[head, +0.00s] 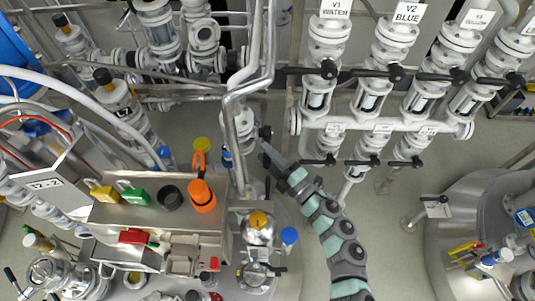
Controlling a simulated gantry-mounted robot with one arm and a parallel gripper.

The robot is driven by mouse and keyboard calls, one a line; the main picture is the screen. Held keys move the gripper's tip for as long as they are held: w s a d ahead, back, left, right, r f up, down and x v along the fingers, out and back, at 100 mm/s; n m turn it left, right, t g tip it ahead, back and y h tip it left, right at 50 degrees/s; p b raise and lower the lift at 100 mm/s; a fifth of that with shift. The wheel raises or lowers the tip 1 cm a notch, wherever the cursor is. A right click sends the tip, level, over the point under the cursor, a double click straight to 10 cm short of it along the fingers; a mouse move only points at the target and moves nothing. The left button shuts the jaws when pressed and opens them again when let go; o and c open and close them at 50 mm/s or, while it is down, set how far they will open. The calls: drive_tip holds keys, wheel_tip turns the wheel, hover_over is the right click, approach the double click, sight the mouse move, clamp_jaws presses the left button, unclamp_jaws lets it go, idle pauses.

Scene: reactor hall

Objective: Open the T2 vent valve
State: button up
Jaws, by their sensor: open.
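My gripper (268,153) is at the end of my grey-and-teal arm, in the middle of the head view. It is open, and I see nothing between its fingers. Its tips are just below a white vertical valve body (244,128) with a small black handle (265,132); I cannot tell if they touch. No label reading T2 vent is legible, so I cannot tell which valve that is. A tag on the left seems to read T2-2 or 12-2 (45,184).
A row of white valves with black handles, labelled V1 WATER (335,9), V2 BLUE (409,12) and more, stands upper right. A steel tank (460,225) is right. Floor beside my arm is clear.

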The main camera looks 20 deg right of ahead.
clamp_jaws()
idle(0.4)
idle(1.0)
